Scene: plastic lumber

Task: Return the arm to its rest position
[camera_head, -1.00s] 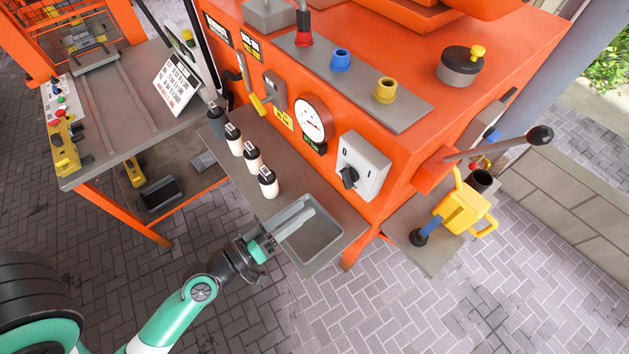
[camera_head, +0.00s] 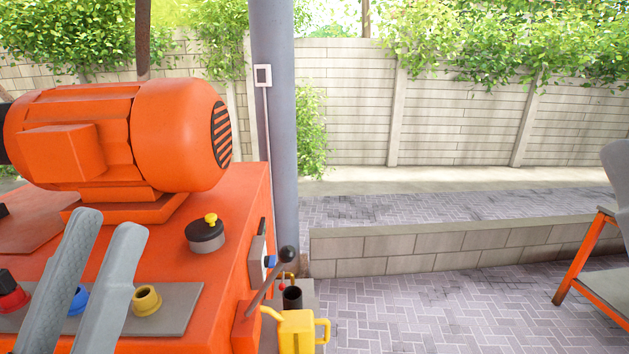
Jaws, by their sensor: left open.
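My left gripper (camera_head: 107,222) shows at the lower left, its two grey fingers pointing up in front of the orange machine (camera_head: 225,270). The fingers are apart with nothing between them. They appear close to the camera and cover part of the grey panel with the colored knobs. The rest of my left arm is below the picture. My right gripper is not in view.
An orange motor (camera_head: 150,135) sits on the machine. A lever (camera_head: 270,278) and a yellow watering can (camera_head: 297,331) are at its right side. A grey post (camera_head: 275,120) stands behind. Paved ground at right is open up to a low wall (camera_head: 430,247).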

